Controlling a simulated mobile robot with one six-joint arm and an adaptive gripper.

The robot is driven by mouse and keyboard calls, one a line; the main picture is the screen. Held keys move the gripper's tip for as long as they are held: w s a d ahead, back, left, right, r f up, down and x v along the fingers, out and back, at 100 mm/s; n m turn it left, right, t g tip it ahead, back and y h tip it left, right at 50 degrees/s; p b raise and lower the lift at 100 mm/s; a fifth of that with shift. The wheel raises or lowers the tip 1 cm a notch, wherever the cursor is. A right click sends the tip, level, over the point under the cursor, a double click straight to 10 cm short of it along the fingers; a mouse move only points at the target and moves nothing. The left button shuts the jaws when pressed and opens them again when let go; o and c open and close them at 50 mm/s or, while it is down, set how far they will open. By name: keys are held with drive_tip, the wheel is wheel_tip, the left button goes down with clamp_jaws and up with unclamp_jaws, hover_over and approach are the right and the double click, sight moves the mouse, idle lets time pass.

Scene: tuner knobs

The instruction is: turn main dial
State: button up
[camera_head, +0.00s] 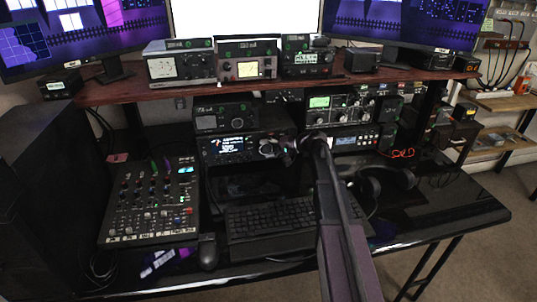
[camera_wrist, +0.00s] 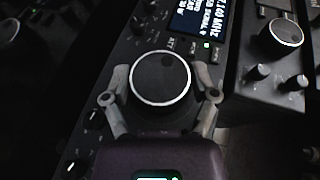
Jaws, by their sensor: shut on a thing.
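The main dial (camera_wrist: 160,82) is a large round black knob with a bright rim on a dark radio (camera_wrist: 140,28). In the wrist view my gripper (camera_wrist: 160,97) has one finger on each side of the dial and is shut on it. In the head view the radio (camera_head: 233,146) stands under the shelf with its screen lit. The dial (camera_head: 267,148) shows right of that screen. My arm reaches in from the lower right, and my gripper (camera_head: 292,147) is small and partly hidden there.
Small knobs surround the dial. A keyboard (camera_head: 270,217), mouse (camera_head: 207,252), mixer (camera_head: 152,203) and headphones (camera_head: 385,178) lie on the desk. The shelf (camera_head: 200,88) is above.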

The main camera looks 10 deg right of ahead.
idle(0.5)
drive_tip(key=o, duration=1)
drive_tip(key=shift+s+a, duration=0.1)
